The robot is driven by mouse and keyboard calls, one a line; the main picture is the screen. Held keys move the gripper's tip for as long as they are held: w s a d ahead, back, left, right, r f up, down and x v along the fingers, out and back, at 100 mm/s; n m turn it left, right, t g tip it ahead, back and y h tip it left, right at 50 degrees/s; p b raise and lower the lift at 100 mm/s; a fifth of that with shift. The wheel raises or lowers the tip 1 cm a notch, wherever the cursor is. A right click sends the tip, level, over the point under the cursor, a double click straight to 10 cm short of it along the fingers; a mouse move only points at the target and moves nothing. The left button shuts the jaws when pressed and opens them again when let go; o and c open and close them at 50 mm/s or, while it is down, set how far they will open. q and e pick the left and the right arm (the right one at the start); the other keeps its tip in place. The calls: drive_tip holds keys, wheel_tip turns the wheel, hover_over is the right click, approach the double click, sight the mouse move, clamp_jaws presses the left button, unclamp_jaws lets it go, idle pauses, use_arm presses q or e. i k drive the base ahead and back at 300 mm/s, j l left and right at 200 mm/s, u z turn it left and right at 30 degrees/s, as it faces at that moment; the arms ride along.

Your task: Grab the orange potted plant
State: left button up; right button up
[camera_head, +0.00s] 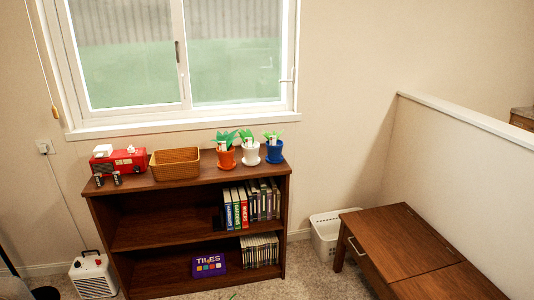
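The orange potted plant (226,156) stands upright on top of the brown wooden bookshelf (142,191), below the window. It has green leaves and a small white tag. A white potted plant (250,153) stands close to its right, and a blue potted plant (274,152) stands right of that. A wicker basket (175,164) is to its left. Neither of my grippers shows in the head view.
A red box-shaped item (119,163) sits at the shelf top's left end. Books (250,204) and a purple Tiles box (208,265) are on the shelves. A white bin (325,232) and a wooden bench (404,245) stand right. A white heater (93,277) is at lower left.

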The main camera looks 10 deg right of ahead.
sight(225, 151)
drive_tip(key=i+l, duration=0.25)
drive_tip(key=i, duration=0.2)
drive_tip(key=i+l, duration=0.3)
drive_tip(key=i, duration=0.2)
drive_tip(key=i+l, duration=0.25)
drive_tip(key=i, duration=0.2)
drive_tip(key=i+l+z, duration=0.1)
drive_tip(key=i+l, duration=0.15)
drive_tip(key=i, duration=0.25)
drive_tip(key=i+l, duration=0.25)
drive_tip(key=i, duration=0.2)
